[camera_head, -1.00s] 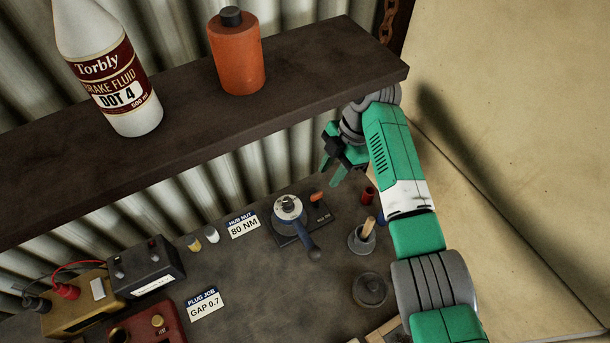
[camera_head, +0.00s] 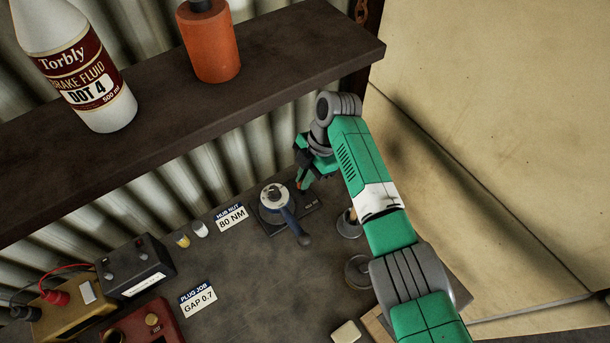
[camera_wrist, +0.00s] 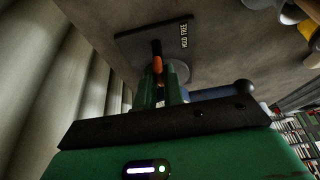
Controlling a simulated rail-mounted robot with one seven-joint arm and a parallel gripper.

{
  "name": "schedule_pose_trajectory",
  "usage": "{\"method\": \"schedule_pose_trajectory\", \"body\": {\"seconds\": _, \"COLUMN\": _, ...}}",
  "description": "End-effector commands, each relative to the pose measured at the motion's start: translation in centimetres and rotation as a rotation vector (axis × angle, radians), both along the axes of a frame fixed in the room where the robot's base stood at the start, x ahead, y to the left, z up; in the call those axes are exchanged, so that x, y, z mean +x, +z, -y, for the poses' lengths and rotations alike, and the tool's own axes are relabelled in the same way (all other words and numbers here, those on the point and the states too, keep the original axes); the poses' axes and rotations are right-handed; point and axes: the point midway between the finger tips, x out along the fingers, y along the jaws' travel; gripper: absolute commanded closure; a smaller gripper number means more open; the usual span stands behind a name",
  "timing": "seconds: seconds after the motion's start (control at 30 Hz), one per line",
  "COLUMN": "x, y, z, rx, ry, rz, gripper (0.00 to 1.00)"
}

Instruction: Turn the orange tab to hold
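The orange tab (camera_wrist: 157,64) stands on a dark plate (camera_wrist: 128,43) lettered "HOLD FREE" in the wrist view. In the head view, only a sliver of orange (camera_head: 299,185) shows by my fingers. My gripper (camera_head: 303,182) is down over the plate's back right corner. In the wrist view, the green fingers of my gripper (camera_wrist: 158,82) lie one on each side of the tab's near end, with a narrow gap between them. I cannot tell whether they touch it. A round grey device (camera_head: 273,196) with a blue handle sits on the same plate.
A dark shelf (camera_head: 180,120) with a brake fluid bottle (camera_head: 85,70) and an orange bottle (camera_head: 210,45) overhangs the bench. The "80 NM" card (camera_head: 232,218) stands left of the plate. Cups (camera_head: 349,224) stand to the right, close to my arm. The bench's middle is clear.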

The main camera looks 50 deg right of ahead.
Motion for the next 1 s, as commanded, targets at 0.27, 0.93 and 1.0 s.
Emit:
{"method": "schedule_pose_trajectory", "body": {"seconds": 0.27, "x": -0.02, "y": 0.15, "z": -0.01, "rx": 0.001, "ry": -0.019, "rz": 0.000, "gripper": 1.00}}
{"method": "schedule_pose_trajectory", "body": {"seconds": 0.93, "x": -0.34, "y": 0.54, "z": -0.30, "rx": 0.002, "ry": -0.534, "rz": -0.001, "gripper": 1.00}}
{"method": "schedule_pose_trajectory", "body": {"seconds": 1.0, "x": -0.36, "y": 0.54, "z": -0.29, "rx": 0.001, "ry": -0.601, "rz": -0.001, "gripper": 1.00}}
